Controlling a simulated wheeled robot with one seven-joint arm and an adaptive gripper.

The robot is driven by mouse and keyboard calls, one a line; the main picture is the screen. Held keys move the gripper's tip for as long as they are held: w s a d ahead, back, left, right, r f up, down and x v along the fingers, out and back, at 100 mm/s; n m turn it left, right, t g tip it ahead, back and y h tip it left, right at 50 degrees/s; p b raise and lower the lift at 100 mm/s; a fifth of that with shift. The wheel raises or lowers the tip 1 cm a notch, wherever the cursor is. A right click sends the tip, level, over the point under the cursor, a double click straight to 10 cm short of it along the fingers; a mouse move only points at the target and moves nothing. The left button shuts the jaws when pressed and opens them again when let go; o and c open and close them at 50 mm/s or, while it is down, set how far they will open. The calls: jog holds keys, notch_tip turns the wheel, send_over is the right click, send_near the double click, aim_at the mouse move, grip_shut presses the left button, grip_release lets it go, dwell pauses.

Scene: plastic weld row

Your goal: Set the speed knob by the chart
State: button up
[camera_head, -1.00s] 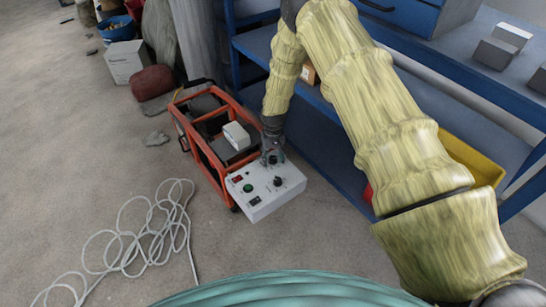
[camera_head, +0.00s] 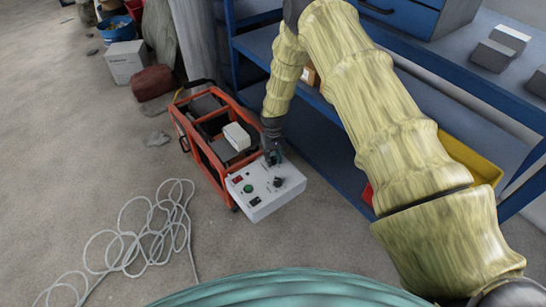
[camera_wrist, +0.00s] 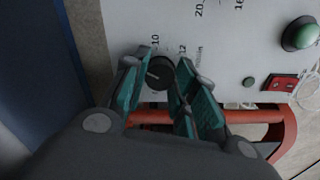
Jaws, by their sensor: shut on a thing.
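A white control panel (camera_head: 266,188) sits on the front end of an orange-framed machine (camera_head: 203,140). My gripper (camera_head: 272,158) points down at the panel's far edge. In the wrist view my gripper (camera_wrist: 160,66) has its teal-padded fingers on either side of a small black knob (camera_wrist: 159,75) and is shut on it. The knob has a pale pointer line, and printed numbers 10, 12, 16 and 20 show on the panel (camera_wrist: 220,50) around it. I cannot make out a chart.
The panel also has a green button (camera_head: 248,188) and a red switch (camera_head: 237,179). A blue shelf unit (camera_head: 330,135) stands close to the right, with a yellow bin (camera_head: 480,165). A pale coiled cable (camera_head: 145,235) lies on the floor at left. The floor between is clear.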

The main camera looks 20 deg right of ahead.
aim_at(273, 159)
jog(key=o, duration=1)
jog(key=shift+o, duration=0.2)
jog(key=shift+r, duration=0.1)
notch_tip(273, 159, up, 12)
dwell(0.5)
